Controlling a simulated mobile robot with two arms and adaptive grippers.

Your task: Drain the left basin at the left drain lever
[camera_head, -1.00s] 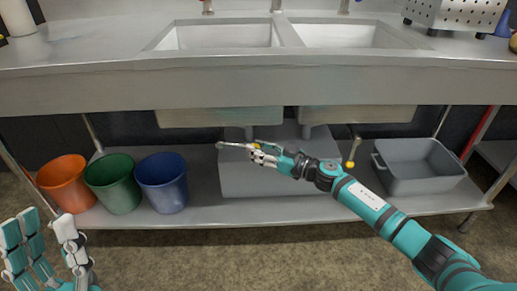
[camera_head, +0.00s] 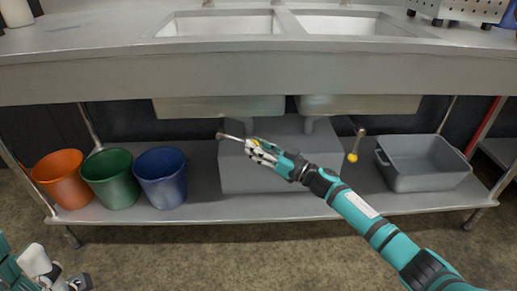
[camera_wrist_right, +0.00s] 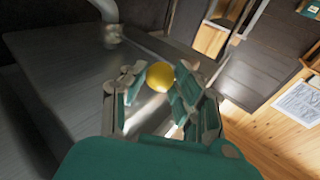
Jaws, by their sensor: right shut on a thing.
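The left basin (camera_head: 228,26) is sunk in the metal counter, with its underside (camera_head: 220,107) showing below the front edge. The left drain lever (camera_head: 231,136) is a metal rod under it, sloping down to the right. Its yellow knob (camera_wrist_right: 160,76) sits between the fingers in the right wrist view. My right gripper (camera_head: 262,152) is shut on this lever at its knob end, and its fingers hide most of the knob in the head view. My left gripper (camera_head: 45,268) is partly cut off at the lower left corner, away from the lever.
A second lever with a yellow knob (camera_head: 352,157) hangs under the right basin (camera_head: 350,26). A grey box (camera_head: 235,178) stands on the lower shelf behind my right gripper. Orange (camera_head: 62,181), green (camera_head: 112,180) and blue (camera_head: 162,179) buckets stand left, a grey tub (camera_head: 425,163) right.

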